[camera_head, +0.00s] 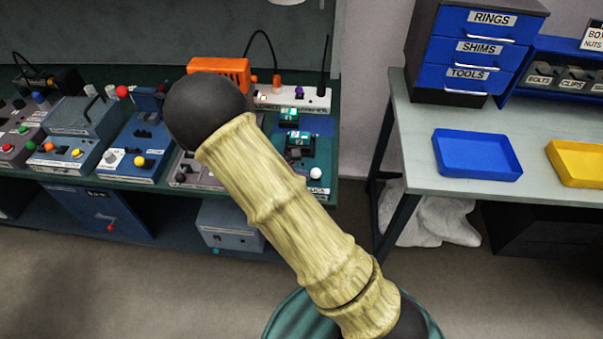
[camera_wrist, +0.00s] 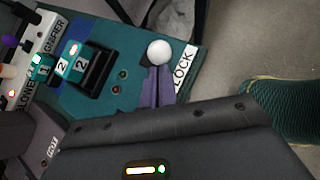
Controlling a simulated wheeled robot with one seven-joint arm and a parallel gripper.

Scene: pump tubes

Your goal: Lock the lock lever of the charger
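The charger is a teal panel (camera_wrist: 103,97) with a white LOCK label (camera_wrist: 184,72) along its edge. It also shows in the head view (camera_head: 322,150), at the right end of the bench. The lock lever's white ball knob (camera_wrist: 159,51) stands near the LOCK label; it also shows in the head view (camera_head: 316,173). In the wrist view my gripper's narrow purple fingers (camera_wrist: 160,84) reach up to just below the knob, close together. The lever's stem is hidden, so I cannot tell whether they grip it. My arm hides the gripper in the head view.
Teal blocks marked 1 and 2 (camera_wrist: 70,62) sit beside a black holder on the charger. A white power strip (camera_head: 292,98) lies behind it. Other control boxes (camera_head: 140,145) fill the bench leftward. A side table (camera_head: 420,115) with trays stands right, across a floor gap.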

